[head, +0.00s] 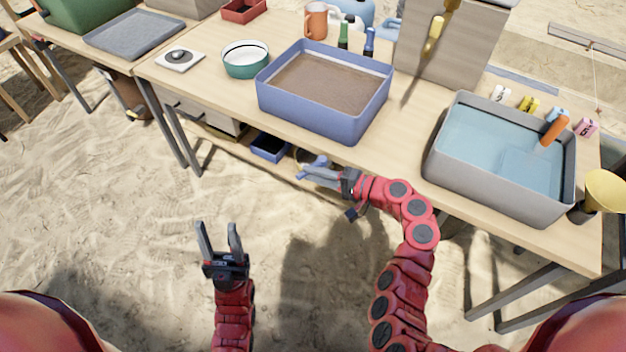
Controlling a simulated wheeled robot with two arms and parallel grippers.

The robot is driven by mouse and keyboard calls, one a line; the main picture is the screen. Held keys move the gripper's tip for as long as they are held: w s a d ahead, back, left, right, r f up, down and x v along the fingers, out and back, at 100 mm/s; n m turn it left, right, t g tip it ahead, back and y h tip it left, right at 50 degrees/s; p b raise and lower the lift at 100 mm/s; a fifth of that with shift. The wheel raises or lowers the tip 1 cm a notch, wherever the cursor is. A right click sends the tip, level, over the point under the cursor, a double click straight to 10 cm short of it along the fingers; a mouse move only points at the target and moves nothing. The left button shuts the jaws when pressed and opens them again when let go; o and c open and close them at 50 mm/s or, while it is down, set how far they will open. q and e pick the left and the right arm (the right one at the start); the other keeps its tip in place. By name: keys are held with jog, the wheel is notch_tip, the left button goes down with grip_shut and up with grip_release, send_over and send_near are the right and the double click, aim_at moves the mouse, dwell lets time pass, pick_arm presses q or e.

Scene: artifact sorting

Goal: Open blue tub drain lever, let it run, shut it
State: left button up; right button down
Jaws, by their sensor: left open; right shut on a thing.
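The blue tub (310,122) stands on the wooden table and holds brown, murky contents. Below its front, under the table edge, a small blue lever (317,161) shows, partly covered by my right gripper. My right gripper (309,172) is shut on the lever, reaching it from the right. Whether the drain is open or any liquid flows cannot be made out. My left gripper (219,232) is open and empty over the sand, in front of the table and apart from it.
A dark blue bin (268,148) sits on a low shelf under the tub. A grey tub (492,190) with blue water stands at right. A teal bowl (245,60) and an orange mug (315,20) are on the table. Open sand lies in front.

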jog(key=shift+s+d+f+n+g+b, duration=0.15)
jog(key=shift+n+g+b, duration=0.2)
jog(key=shift+g, duration=0.35)
jog(key=shift+y, duration=0.3)
jog(key=c, duration=0.8)
grip_release()
jog(key=shift+o, duration=0.2)
jog(key=shift+d, duration=0.1)
jog(key=p+v, duration=0.2)
jog(key=v, duration=1.5)
